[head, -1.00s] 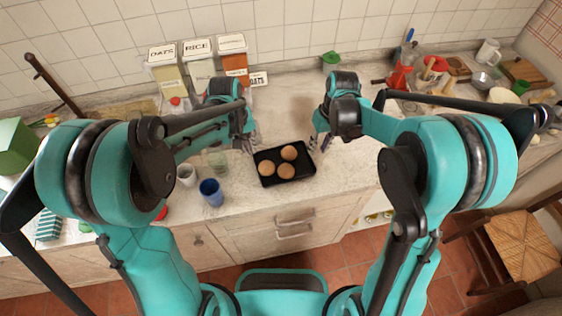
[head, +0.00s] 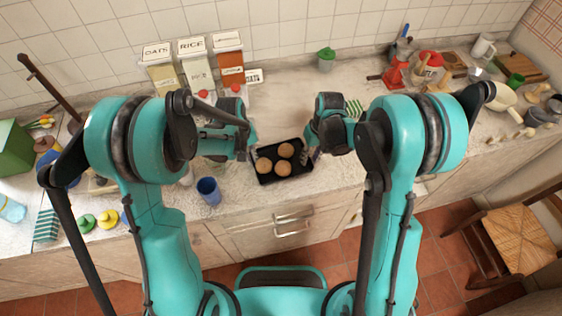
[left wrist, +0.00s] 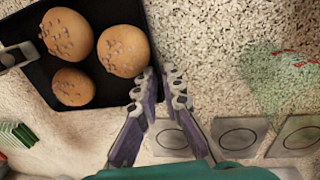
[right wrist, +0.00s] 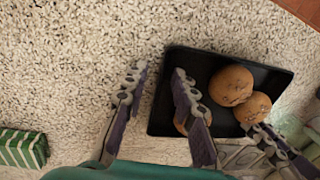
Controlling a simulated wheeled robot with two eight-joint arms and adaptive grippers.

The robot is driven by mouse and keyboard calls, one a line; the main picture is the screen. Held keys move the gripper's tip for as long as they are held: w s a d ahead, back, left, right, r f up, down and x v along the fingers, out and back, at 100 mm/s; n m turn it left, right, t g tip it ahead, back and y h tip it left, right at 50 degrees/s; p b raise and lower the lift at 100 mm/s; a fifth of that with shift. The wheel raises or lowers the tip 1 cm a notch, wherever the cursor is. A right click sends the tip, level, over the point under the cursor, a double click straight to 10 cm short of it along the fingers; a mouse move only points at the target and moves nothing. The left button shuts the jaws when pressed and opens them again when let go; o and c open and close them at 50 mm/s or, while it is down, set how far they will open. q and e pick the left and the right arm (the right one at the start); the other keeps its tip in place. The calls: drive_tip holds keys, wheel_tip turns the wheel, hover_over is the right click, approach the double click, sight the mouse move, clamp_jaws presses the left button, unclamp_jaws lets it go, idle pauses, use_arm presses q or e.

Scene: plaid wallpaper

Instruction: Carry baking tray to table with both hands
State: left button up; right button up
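The black baking tray (head: 268,178) lies on the counter and holds several round brown buns (head: 285,150). My left gripper (head: 251,156) is at the tray's left side. In the left wrist view its fingers (left wrist: 160,80) are a little apart at the tray's edge (left wrist: 152,50), one over the tray and one outside it. My right gripper (head: 310,154) is at the tray's right side. In the right wrist view its fingers (right wrist: 158,72) are clearly apart, with the tray's near wall between them. One bun is partly hidden behind a right finger. The destination table cannot be made out.
A blue cup (head: 208,190) stands left of the tray near the counter's front edge. Oats, rice and another container (head: 195,68) stand behind my left arm. A green-striped item (head: 354,108) lies behind my right gripper. A wooden chair (head: 515,240) stands on the floor at right.

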use_arm(q)
clamp_jaws()
use_arm(e)
clamp_jaws()
drive_tip(key=shift+r, duration=0.1)
